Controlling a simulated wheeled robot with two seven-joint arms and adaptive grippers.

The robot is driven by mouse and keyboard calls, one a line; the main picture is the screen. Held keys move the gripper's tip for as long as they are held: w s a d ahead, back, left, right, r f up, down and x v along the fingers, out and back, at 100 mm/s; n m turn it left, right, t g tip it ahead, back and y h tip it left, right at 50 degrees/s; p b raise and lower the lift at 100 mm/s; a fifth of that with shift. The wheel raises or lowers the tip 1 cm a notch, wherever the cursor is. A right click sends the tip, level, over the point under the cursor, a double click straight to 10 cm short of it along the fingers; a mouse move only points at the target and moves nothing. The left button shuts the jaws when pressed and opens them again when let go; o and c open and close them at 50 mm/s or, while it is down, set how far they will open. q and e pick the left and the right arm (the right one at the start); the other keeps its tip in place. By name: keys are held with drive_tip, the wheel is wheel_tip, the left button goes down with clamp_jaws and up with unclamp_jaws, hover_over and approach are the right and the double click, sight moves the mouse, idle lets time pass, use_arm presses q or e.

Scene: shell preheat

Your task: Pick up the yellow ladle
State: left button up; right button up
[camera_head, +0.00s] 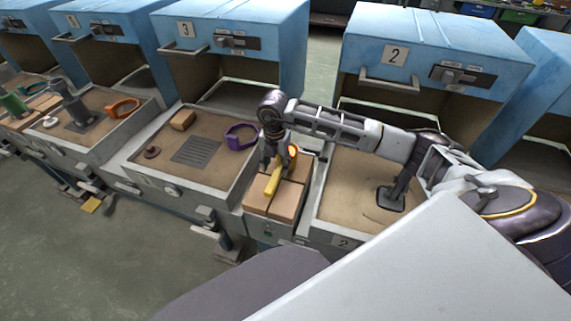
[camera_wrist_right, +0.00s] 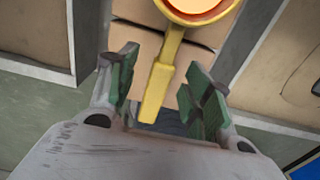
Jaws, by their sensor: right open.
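The yellow ladle (camera_head: 273,181) lies on tan blocks between two sandy trays in the head view. Its bowl, with a glowing orange inside, is at the far end, partly hidden by my gripper. In the right wrist view the ladle's handle (camera_wrist_right: 161,85) runs between my fingers, its bowl at the top. My right gripper (camera_head: 278,165) is above the ladle in the head view. In the right wrist view the right gripper (camera_wrist_right: 165,88) is open, with green pads on either side of the handle and visible gaps. My left gripper is not in view.
Tan blocks (camera_head: 286,203) fill the holder under the ladle. A purple ring-shaped thing (camera_head: 240,137) lies in the tray to the left, beside a dark grate (camera_head: 196,151). A dark tool (camera_head: 391,199) stands in the right tray. Blue numbered furnaces (camera_head: 385,45) line the back.

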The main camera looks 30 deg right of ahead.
sight(277, 171)
drive_tip(key=shift+s+f, duration=0.15)
drive_tip(key=shift+f, duration=1.05)
drive_tip(key=shift+s+f, duration=0.1)
drive_tip(key=shift+f, duration=1.1)
drive_tip(key=shift+c, duration=0.3)
clamp_jaws()
